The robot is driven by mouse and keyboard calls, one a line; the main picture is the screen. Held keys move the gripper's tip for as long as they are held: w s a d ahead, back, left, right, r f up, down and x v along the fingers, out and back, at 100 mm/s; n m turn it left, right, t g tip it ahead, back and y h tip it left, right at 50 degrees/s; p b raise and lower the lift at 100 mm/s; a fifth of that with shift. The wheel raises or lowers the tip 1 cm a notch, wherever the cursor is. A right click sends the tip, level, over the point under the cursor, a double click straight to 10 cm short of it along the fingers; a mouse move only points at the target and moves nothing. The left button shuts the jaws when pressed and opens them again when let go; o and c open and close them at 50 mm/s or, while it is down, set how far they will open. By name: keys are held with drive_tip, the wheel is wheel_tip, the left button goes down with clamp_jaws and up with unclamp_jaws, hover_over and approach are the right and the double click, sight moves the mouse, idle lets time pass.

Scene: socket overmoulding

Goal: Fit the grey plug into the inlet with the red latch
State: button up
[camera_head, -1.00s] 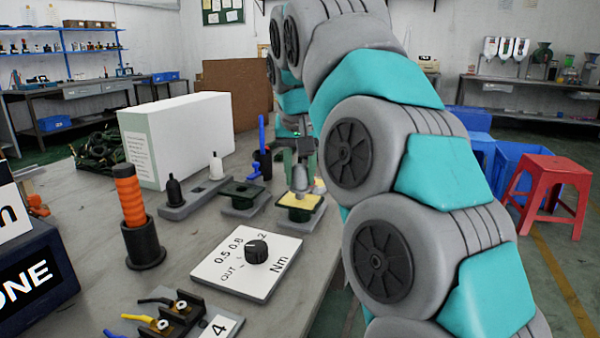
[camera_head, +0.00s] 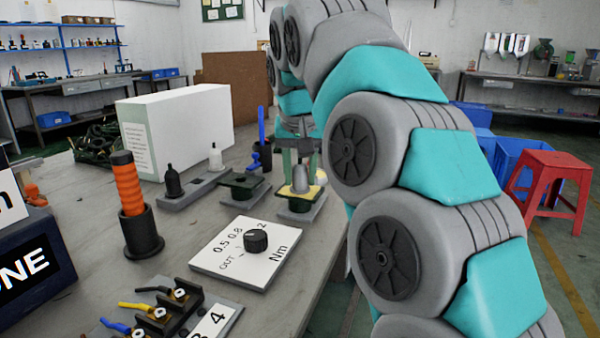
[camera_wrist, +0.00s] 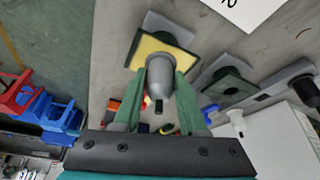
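The grey plug (camera_head: 301,179) stands upright at the yellow-topped base (camera_head: 297,205), at the right edge of the bench; I cannot tell whether it rests on the pad. My gripper (camera_head: 300,166) is over the plug with its green fingers around it. In the wrist view my gripper (camera_wrist: 161,80) has a finger on each side of the plug (camera_wrist: 158,86), close against it; I cannot tell whether they press on it. The yellow pad (camera_wrist: 150,48) shows behind the plug. I cannot make out an inlet with a red latch.
A dark green fixture (camera_head: 245,186) stands left of the yellow-topped base. Beyond are a grey strip with posts (camera_head: 195,190) and a white box (camera_head: 180,130). A dial plate (camera_head: 235,265), an orange-handled tool in a black holder (camera_head: 142,232) and a terminal block (camera_head: 170,310) are nearer.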

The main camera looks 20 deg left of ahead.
sight(300, 168)
drive_tip(key=o, duration=0.4)
drive_tip(key=shift+o, duration=0.2)
drive_tip(key=shift+r, duration=0.1)
drive_tip(key=shift+p+v, duration=0.35)
drive_tip(key=shift+v, duration=2.2)
drive_tip(key=p+v, duration=0.2)
drive_tip(key=shift+s+d+r, duration=0.1)
drive_tip(key=shift+s+r, duration=0.1)
drive_tip(key=shift+r, duration=0.05)
drive_tip(key=shift+d, duration=0.1)
